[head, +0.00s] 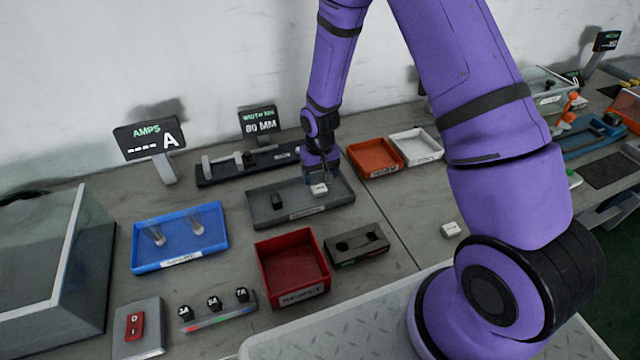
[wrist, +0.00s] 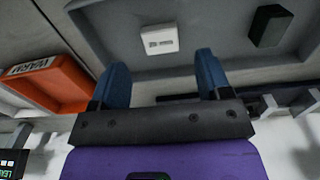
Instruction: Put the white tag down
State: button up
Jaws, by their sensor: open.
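The white tag (head: 319,189) lies in the grey tray (head: 262,219), toward its right side. My gripper (head: 321,178) is over the tray, just behind the tag in the head view. In the wrist view my gripper (wrist: 158,62) has its two blue fingers spread wide with nothing between them, and the tag is beyond the fingertips, apart from them.
A black block (head: 277,200) sits in the same tray, on the left. The orange tray (head: 374,158) and a white tray (head: 416,147) stand to the right. The blue tray (head: 137,250), the red bin (head: 290,262) and a dark two-hole fixture (head: 357,245) are nearby.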

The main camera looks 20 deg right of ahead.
notch_tip(320, 180, up, 7)
notch_tip(320, 180, up, 13)
jog(key=t, duration=0.1)
send_over(320, 190)
jog(key=s+d, duration=0.2)
jog(key=s+d+r+t, duration=0.2)
jog(key=s+r, duration=0.4)
jog(key=r, duration=0.4)
jog(key=s+d+r+t, duration=0.1)
jog(key=s+r, duration=0.5)
jog(key=s, duration=0.4)
jog(key=s+d+r+t, duration=0.1)
jog(key=s+d+r, duration=0.1)
jog(key=s+r, duration=0.4)
jog(key=shift+s+r, duration=0.3)
jog(key=shift+s, duration=1.9)
